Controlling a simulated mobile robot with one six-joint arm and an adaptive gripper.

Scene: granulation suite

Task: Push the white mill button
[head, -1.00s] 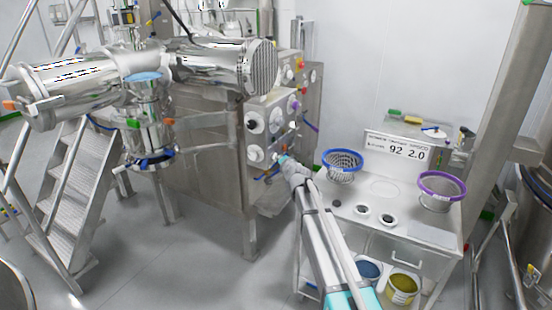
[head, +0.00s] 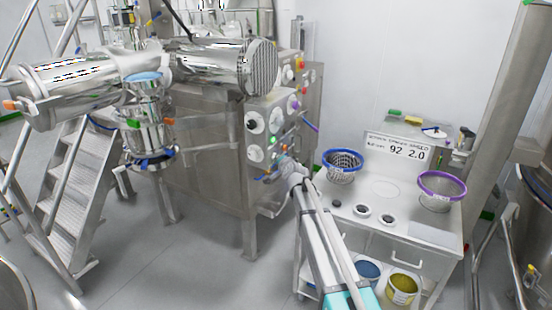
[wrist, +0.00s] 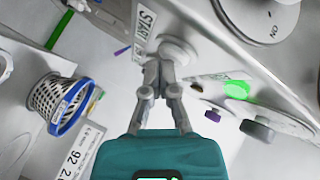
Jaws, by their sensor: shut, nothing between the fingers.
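The white round button (wrist: 178,50) sits on the metal control panel in the wrist view, beside a label reading START (wrist: 146,22). My gripper (wrist: 161,66) is shut and empty. Its fingertips are at the lower left edge of the white button; I cannot tell whether they touch it. In the head view my gripper (head: 277,170) is at the lower part of the machine's control panel (head: 270,106). I cannot make out the white button there.
Other panel controls lie close by: a green one (wrist: 237,89), a dark one (wrist: 257,130) and a large dial (wrist: 268,12). A blue-rimmed basket (head: 342,163) and a purple-rimmed basket (head: 441,189) stand on the bench to the right.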

